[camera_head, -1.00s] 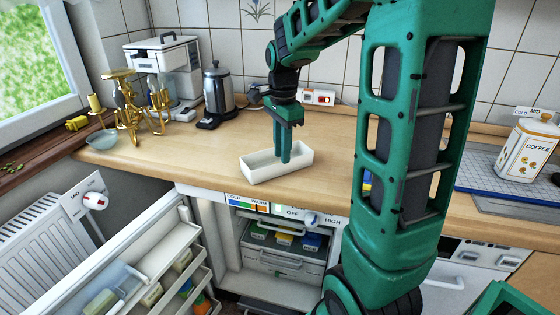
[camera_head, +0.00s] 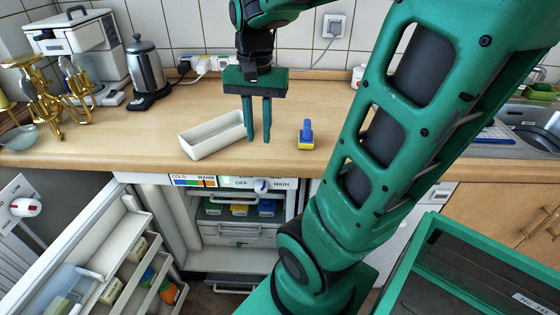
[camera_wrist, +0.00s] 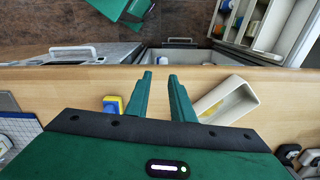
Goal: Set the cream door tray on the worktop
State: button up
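The cream door tray (camera_head: 200,150) stands upright on the wooden worktop (camera_head: 330,105), near its front edge and above the open fridge. It touches nothing but the worktop as far as I can see. My gripper (camera_head: 258,140) points down just right of the tray's right end. Its two fingers are apart with nothing between them. In the wrist view the tray (camera_wrist: 248,108) lies right of my gripper (camera_wrist: 159,76), clear of both fingers.
A blue and yellow object (camera_head: 306,134) stands on the worktop right of my gripper. A kettle (camera_head: 147,75) and gold stands (camera_head: 45,105) are at the left. The fridge door (camera_head: 115,250) hangs open below, its shelves holding items. The worktop behind the tray is clear.

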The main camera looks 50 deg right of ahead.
jog(key=s+a+f+n, duration=0.1)
jog(key=s+f+n, duration=0.4)
jog(key=s, duration=0.5)
jog(key=shift+n, duration=0.3)
jog(key=shift+s+a+f, duration=0.1)
